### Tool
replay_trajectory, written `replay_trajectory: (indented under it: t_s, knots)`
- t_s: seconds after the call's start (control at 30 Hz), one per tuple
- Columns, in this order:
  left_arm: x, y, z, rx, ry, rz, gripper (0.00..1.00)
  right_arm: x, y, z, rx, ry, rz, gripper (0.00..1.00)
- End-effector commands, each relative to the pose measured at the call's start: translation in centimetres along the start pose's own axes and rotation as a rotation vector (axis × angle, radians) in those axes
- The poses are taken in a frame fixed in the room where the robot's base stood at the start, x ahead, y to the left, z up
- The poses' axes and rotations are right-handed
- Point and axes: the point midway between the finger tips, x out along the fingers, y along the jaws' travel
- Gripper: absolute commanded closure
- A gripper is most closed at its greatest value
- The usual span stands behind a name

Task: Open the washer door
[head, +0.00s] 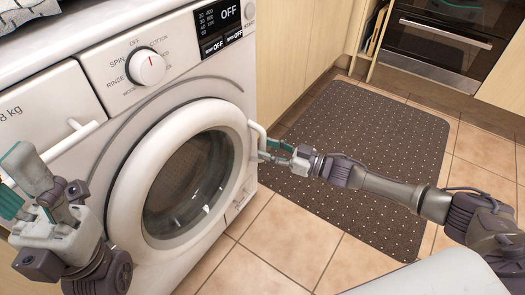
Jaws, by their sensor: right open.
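The white washer (60,110) stands at the left with its round door (124,205) facing me. The door has a thick white rim and dark glass, and it looks closed. A white bar handle (259,133) sticks out at the door's right edge. My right gripper (270,151) is open, with its teal-padded fingers right at the handle. I cannot tell whether they touch it. My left gripper (22,188) is at the left edge, in front of the washer's left side and away from the door handle. Its jaw opening is unclear.
A control panel with a dial (146,67) and a display (222,24) is above the door. A drawer handle (72,137) sticks out near my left gripper. A dark dotted mat (372,135) lies on the tiled floor. An oven (445,42) stands behind. The floor between is clear.

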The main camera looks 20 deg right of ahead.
Motion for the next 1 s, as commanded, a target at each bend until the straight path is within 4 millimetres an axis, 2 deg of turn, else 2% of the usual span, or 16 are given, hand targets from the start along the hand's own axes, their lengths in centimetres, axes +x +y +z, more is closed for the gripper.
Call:
replay_trajectory:
  t_s: [0.03, 0.2, 0.5, 0.53, 0.8, 1.0]
  knots:
    - [-0.1, 0.0, 0.0, 0.001, 0.01, 0.003, 0.53, 0.8, 0.0, 0.2, 0.0, 0.002, -0.001, 0.56]
    - [0.3, 0.0, 0.0, 0.003, 0.023, 0.009, 0.53, 2.0, 0.0, 0.1, 0.001, 0.001, 0.0, 0.56]
    - [0.4, 0.1, 0.1, 0.003, 0.023, 0.01, 0.53, 2.3, 0.0, 0.0, 0.001, 0.0, 0.0, 0.56]
    - [0.4, 0.1, 0.1, 0.003, 0.023, 0.01, 0.53, 2.3, 0.0, 0.0, 0.001, 0.0, 0.0, 0.57]
    - [0.4, 0.1, 0.1, 0.003, 0.023, 0.01, 0.53, 2.2, 0.0, 0.0, 0.001, 0.0, 0.0, 1.0]
    - [0.4, 0.1, 0.1, 0.003, 0.024, 0.01, 0.53, 2.2, 0.0, 0.0, 0.001, 0.0, 0.0, 1.0]
